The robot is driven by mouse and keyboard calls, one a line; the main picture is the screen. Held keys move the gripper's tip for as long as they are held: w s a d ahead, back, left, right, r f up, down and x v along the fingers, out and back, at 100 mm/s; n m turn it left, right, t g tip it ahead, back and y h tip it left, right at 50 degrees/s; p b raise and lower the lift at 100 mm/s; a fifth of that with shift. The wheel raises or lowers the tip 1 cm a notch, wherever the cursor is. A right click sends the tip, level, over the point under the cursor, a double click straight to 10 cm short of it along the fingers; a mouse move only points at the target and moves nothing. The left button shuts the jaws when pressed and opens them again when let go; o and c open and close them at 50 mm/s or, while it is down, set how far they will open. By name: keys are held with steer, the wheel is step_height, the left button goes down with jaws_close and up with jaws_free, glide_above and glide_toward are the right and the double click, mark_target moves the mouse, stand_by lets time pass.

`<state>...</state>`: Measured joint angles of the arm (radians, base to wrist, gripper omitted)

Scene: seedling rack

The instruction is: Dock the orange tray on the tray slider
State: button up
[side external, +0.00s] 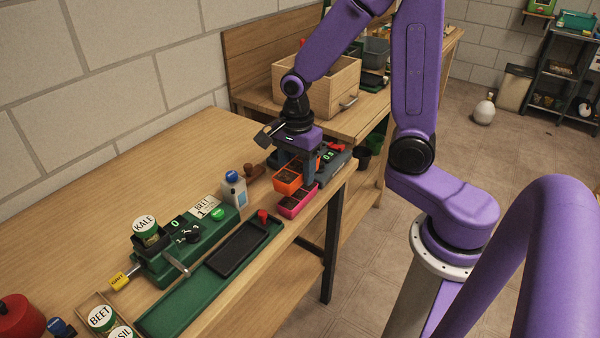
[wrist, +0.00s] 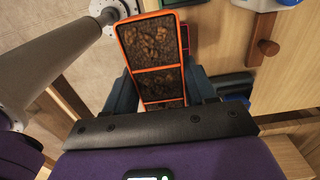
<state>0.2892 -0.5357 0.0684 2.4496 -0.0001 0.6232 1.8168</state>
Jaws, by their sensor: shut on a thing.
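The orange tray (side external: 288,180) holds dark soil in sections. It sits between the fingers of my gripper (side external: 302,168), near the far right end of the near table. In the wrist view the orange tray (wrist: 120,50) runs lengthwise between the two dark fingers of my gripper (wrist: 160,88), which is shut on it. Whether it touches the surface below is hard to tell. The tray slider (side external: 178,308) is a long green base with an empty black carriage (side external: 238,249) and a red knob at its far end. It lies along the front edge, nearer the camera.
A pink tray (side external: 290,213) lies right beside the orange one. A green seeder with a kale jar (side external: 146,228) stands behind the slider. A blue-capped bottle (side external: 234,188) and a brown wooden knob (side external: 251,170) stand between. A grey device with a red knob (side external: 336,148) is behind my gripper.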

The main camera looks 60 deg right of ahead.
glide_toward(238, 248)
steer(key=shift+a+f, duration=0.1)
steer(key=shift+f, duration=2.65)
steer(key=shift+f, duration=0.15)
steer(key=shift+r, duration=0.8)
stand_by(2.4)
steer(key=shift+f, duration=0.35)
stand_by(0.8)
